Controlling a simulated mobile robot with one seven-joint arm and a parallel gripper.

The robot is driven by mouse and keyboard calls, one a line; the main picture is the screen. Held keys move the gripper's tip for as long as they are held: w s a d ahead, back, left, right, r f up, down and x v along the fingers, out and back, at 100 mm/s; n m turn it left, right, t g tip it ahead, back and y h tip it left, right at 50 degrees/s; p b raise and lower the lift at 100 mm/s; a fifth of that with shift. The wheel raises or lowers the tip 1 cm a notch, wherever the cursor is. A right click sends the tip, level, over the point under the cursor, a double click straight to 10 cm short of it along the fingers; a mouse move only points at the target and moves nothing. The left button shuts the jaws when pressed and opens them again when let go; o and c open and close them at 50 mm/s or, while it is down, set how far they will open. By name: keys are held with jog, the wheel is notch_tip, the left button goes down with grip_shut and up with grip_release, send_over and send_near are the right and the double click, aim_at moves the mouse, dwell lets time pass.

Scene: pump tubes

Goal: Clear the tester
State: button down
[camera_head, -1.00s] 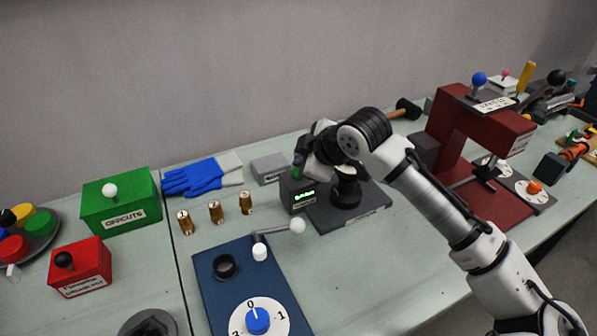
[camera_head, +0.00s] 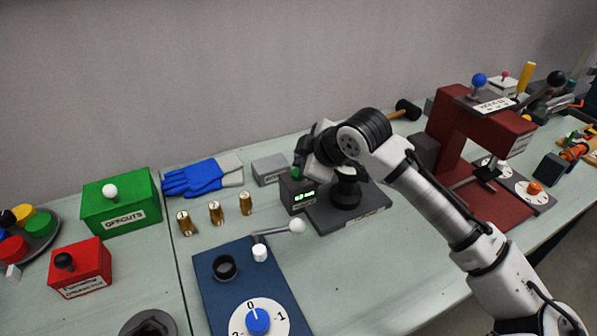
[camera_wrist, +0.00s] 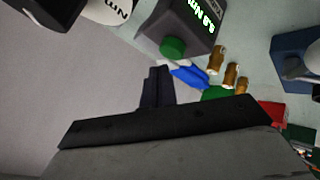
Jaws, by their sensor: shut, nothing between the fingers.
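The tester is a dark grey box (camera_head: 291,196) on a dark base plate (camera_head: 322,219), with a lit green display (camera_head: 304,195) and a green button (camera_head: 296,173) on top. In the wrist view the display (camera_wrist: 213,23) shows a Nm reading, upside down and hard to read, and the green button (camera_wrist: 172,47) is in plain sight. A black round holder (camera_head: 346,192) stands on the plate, partly behind my arm. My gripper (camera_wrist: 156,84) is shut and empty, close to the button; in the head view its tips are largely hidden by my wrist.
Several brass fittings (camera_head: 216,213) stand left of the tester. Behind are blue gloves (camera_head: 201,178) and a grey block (camera_head: 269,169). A blue dial panel (camera_head: 216,293) lies in front, a red press (camera_head: 444,135) to the right. Green (camera_head: 120,203) and red (camera_head: 80,268) boxes are at left.

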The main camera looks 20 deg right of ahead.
jog(key=shift+f, duration=0.1)
dwell(0.5)
jog(key=shift+f+b, duration=0.35)
jog(key=shift+f+b, duration=0.55)
jog(key=shift+f, duration=0.1)
dwell(0.6)
jog(key=shift+r, duration=0.1)
jog(key=shift+r+p, duration=0.75)
jog(key=shift+r, duration=0.2)
jog(key=shift+r+p, duration=1.85)
jog(key=shift+r, duration=0.75)
jog(key=shift+s+f, duration=0.1)
jog(key=shift+f, duration=0.05)
